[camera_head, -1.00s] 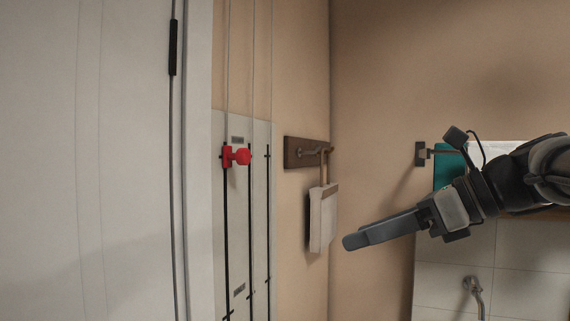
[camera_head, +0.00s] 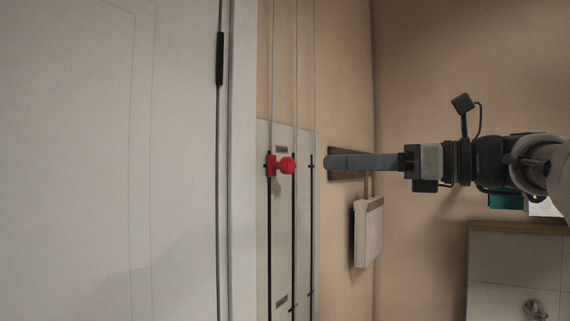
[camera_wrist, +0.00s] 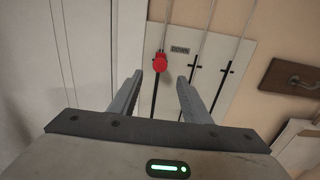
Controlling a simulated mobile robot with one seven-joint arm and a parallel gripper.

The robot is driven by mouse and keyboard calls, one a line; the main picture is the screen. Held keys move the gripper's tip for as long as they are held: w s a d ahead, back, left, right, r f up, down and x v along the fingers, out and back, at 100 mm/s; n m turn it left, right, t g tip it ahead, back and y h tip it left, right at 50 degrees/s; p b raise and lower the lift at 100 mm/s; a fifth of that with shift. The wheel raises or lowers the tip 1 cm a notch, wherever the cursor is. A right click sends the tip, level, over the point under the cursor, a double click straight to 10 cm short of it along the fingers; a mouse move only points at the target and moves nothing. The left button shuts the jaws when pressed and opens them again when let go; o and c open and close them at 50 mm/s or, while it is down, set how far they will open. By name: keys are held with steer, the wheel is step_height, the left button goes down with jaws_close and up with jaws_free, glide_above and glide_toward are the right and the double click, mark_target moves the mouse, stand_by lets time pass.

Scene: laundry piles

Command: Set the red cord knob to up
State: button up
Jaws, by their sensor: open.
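The red cord knob (camera_head: 283,166) sits on the leftmost slot of a pale wall panel (camera_head: 263,225), near the slot's upper end. In the wrist view the red knob (camera_wrist: 159,62) lies just beyond the fingertips, in line with the gap between them. A small label beside it there seems to read DOWN. The lower label in the head view is too small to read. My gripper (camera_head: 328,162) points left at about knob height, apart from the knob. In the wrist view my gripper (camera_wrist: 158,79) is open and empty.
Two more slots with cords run right of the knob's slot. A white door (camera_head: 110,160) fills the left side. A wooden hook board (camera_head: 346,151) with a pale hanging item (camera_head: 368,232) is right of the panel, behind my gripper. A cabinet (camera_head: 510,265) stands at lower right.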

mark_target(292, 164)
steer(key=p+x, duration=0.1)
steer(key=x, duration=0.9)
steer(key=shift+w+a, duration=0.1)
steer(key=shift+a, duration=0.1)
jaws_close()
